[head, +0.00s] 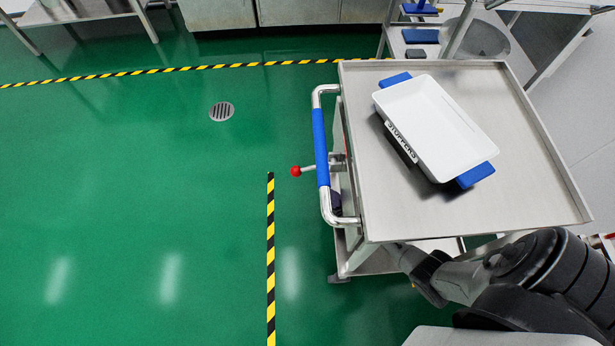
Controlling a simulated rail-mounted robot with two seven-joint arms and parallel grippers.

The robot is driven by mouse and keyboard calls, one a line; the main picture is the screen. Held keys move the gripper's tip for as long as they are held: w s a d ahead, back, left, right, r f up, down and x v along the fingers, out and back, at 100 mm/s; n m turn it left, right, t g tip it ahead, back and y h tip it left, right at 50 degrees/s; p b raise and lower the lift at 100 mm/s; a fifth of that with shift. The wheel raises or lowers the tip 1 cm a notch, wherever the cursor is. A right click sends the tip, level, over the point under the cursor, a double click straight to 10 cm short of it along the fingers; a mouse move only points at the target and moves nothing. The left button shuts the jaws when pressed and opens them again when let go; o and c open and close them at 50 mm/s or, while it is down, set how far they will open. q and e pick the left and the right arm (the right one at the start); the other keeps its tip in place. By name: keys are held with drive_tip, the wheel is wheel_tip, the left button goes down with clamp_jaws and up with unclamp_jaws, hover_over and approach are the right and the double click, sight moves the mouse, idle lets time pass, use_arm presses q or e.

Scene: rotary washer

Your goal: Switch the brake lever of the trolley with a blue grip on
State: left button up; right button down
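The trolley (540,190) is a steel cart with a flat, rimmed top. Its bent metal push handle on the left side carries a blue grip (320,147). The brake lever (308,168) is a short metal rod ending in a red knob (296,171). It points left from a bracket on the trolley's side, past the blue grip, with the knob left of the grip. My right arm comes in at the lower right and reaches the trolley's near edge, where its far end is hidden. No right gripper fingers show. My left arm and gripper are not in view.
A white tray (430,125) with blue handles, labelled "STOPPERS", lies on the trolley top. Shelving with blue items (420,36) stands behind it. Open green floor (150,190) with a drain (222,111) and yellow-black tape (270,260) lies left of the handle.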

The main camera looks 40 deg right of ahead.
sight(308, 169)
drive_tip(key=x, duration=1)
drive_tip(key=shift+w, duration=0.1)
